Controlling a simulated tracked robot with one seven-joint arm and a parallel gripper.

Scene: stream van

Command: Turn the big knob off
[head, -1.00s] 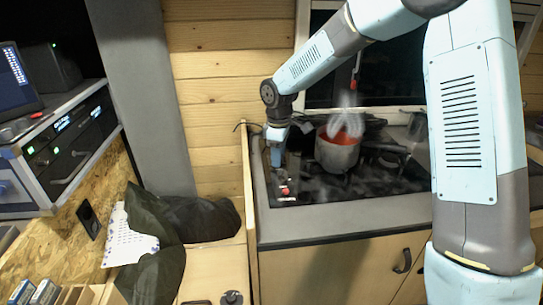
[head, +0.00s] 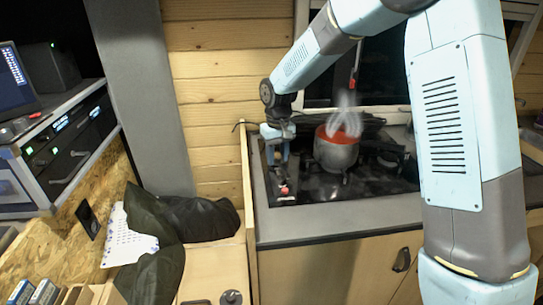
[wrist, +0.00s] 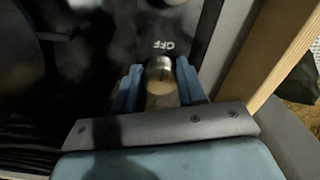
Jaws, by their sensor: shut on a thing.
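The big knob (wrist: 161,88) is a rounded metallic knob on the dark stove panel. In the wrist view it sits between the two blue fingers of my gripper (wrist: 158,88), which is shut on it. A thin line shows on its face. The upside-down word OFF (wrist: 171,45) is printed on the panel just above the knob in this view. In the head view my gripper (head: 278,160) points down at the left end of the black stove (head: 325,188), and the knob there is hidden by the fingers.
A steaming pot (head: 336,152) with red contents stands on the stove to the right of my gripper. A small red knob (head: 284,190) lies in front of the gripper. A wooden edge (wrist: 262,62) runs close on the right in the wrist view.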

